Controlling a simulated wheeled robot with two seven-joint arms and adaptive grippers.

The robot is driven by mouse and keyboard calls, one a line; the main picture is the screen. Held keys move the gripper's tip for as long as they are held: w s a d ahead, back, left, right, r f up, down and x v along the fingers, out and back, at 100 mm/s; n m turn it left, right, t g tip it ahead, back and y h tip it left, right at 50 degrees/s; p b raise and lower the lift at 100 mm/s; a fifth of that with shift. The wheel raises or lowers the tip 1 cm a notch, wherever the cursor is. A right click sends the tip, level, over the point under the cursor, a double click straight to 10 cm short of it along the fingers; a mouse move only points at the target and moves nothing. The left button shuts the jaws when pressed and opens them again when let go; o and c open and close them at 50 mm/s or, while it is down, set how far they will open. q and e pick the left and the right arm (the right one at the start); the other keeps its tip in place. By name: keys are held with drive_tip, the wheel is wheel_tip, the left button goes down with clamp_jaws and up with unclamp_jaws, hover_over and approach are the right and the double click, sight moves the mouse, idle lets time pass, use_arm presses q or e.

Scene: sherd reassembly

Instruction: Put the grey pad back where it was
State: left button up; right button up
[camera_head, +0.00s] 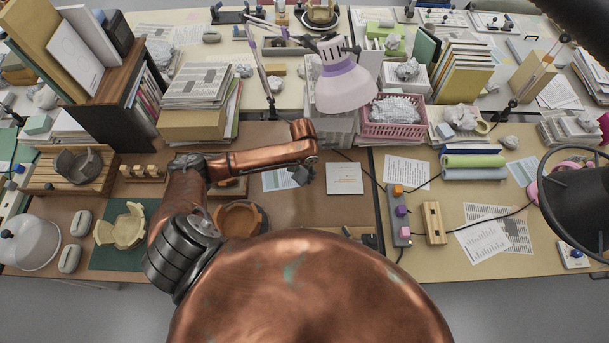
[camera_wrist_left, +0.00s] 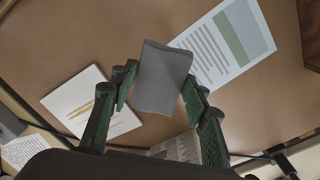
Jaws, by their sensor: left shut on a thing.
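The grey pad (camera_head: 303,176) is a small dark-grey block at the end of my left arm, near the middle of the brown desk. In the left wrist view the pad (camera_wrist_left: 162,78) sits between the two green-black fingers. My left gripper (camera_wrist_left: 160,88) is shut on it. In the head view most of the left gripper (camera_head: 306,166) is hidden behind its own copper wrist. The pad lies over or above the desk between a printed sheet and a white card; I cannot tell its height exactly. My right gripper is not in view.
The printed sheet (camera_head: 281,180) and white card (camera_head: 344,178) lie on the desk. A brown bowl-like piece (camera_head: 239,218) is beside my arm. A cream sherd vessel (camera_head: 121,228) stands on a green mat (camera_head: 108,260). The lilac lamp (camera_head: 345,83) stands behind. Brown desktop right of the card is partly clear.

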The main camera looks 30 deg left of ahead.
sight(304, 170)
use_arm(q)
drive_tip(key=shift+w+a+f, duration=0.15)
drive_tip(key=shift+w+f, duration=0.35)
drive_tip(key=shift+f, duration=0.1)
drive_tip(key=shift+w+a+f, duration=0.25)
drive_tip(key=shift+w+f, duration=0.2)
drive_tip(key=shift+f, duration=0.15)
wheel_tip(304, 170, down, 3)
drive_tip(key=shift+f+b, duration=0.1)
drive_tip(key=shift+b, duration=0.2)
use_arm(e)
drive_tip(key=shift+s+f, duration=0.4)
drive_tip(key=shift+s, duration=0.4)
use_arm(q)
drive_tip(key=o, duration=1.1)
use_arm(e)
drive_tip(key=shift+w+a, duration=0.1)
use_arm(q)
wheel_tip(304, 170, up, 12)
drive_tip(key=shift+r+p, duration=0.1)
drive_tip(key=shift+p, duration=0.4)
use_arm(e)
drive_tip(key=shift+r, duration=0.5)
